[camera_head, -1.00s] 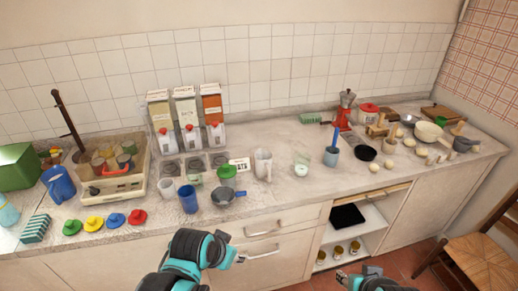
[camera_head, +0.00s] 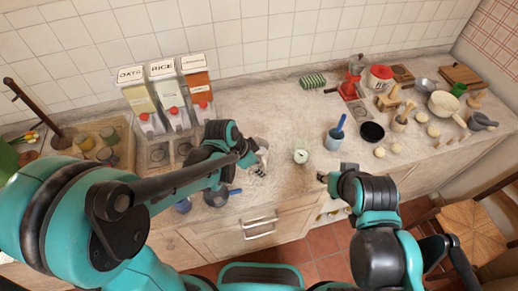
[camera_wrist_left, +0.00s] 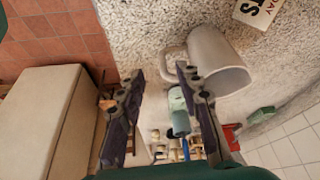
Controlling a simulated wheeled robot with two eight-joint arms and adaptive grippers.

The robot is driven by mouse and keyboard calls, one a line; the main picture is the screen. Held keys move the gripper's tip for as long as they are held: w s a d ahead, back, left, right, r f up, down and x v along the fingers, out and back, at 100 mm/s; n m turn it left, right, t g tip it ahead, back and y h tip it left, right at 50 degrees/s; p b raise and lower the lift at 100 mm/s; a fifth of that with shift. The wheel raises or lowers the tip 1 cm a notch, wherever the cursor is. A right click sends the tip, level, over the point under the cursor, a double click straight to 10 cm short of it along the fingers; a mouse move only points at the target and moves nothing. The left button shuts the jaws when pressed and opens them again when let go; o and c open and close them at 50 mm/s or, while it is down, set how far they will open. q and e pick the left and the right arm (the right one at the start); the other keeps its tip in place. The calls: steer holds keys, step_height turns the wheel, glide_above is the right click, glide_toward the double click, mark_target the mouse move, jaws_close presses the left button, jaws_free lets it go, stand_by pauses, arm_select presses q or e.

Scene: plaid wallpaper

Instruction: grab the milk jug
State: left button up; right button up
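The milk jug is a pale grey-white jug with a handle; it stands on the speckled counter. In the left wrist view the jug (camera_wrist_left: 218,62) is large, its handle (camera_wrist_left: 172,66) towards the gripper. My left gripper (camera_wrist_left: 163,78) is open, its fingers spread just short of the handle, with one fingertip overlapping the jug's edge in the picture. I cannot tell whether it touches. In the head view the left gripper (camera_head: 256,162) and forearm hide most of the jug. My right gripper (camera_head: 324,178) is above the counter's front edge, small and turned away.
A small white-green cup (camera_head: 301,156) stands right of the jug. Dispensers (camera_head: 168,100) stand at the back left. A small pot (camera_head: 216,196) is beside my left arm.

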mark_target(261, 159)
arm_select(q)
steer(key=b+x, duration=0.2)
steer(key=x, duration=0.5)
steer(key=shift+w+a, duration=0.1)
jaws_close()
